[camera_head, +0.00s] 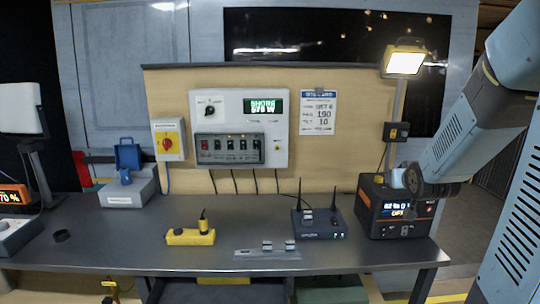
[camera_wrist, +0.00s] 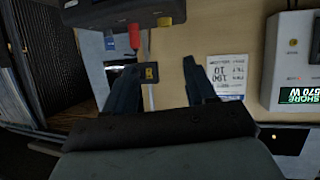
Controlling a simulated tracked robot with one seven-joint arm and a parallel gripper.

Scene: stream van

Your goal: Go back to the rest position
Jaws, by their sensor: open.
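My gripper (camera_wrist: 160,75) shows in the wrist view with its two dark fingers spread apart and nothing between them. The wrist picture is upside down. In the head view my blue-grey arm comes in from the right, and its end is in front of the black and orange power station (camera_head: 402,224) at the right of the bench. In the wrist view a dark box with a red plug (camera_wrist: 134,36) is at the top, beyond the fingers. The board behind the bench fills the middle of that view, and I see no finger touching anything.
The bench (camera_head: 110,240) holds a black router (camera_head: 319,229), a yellow block (camera_head: 190,237), a grey strip (camera_head: 267,254) and a white box with blue parts (camera_head: 128,190). A lit lamp (camera_head: 404,62) on a post rises near my arm. A switch panel (camera_head: 240,128) and paper card (camera_head: 318,114) hang behind.

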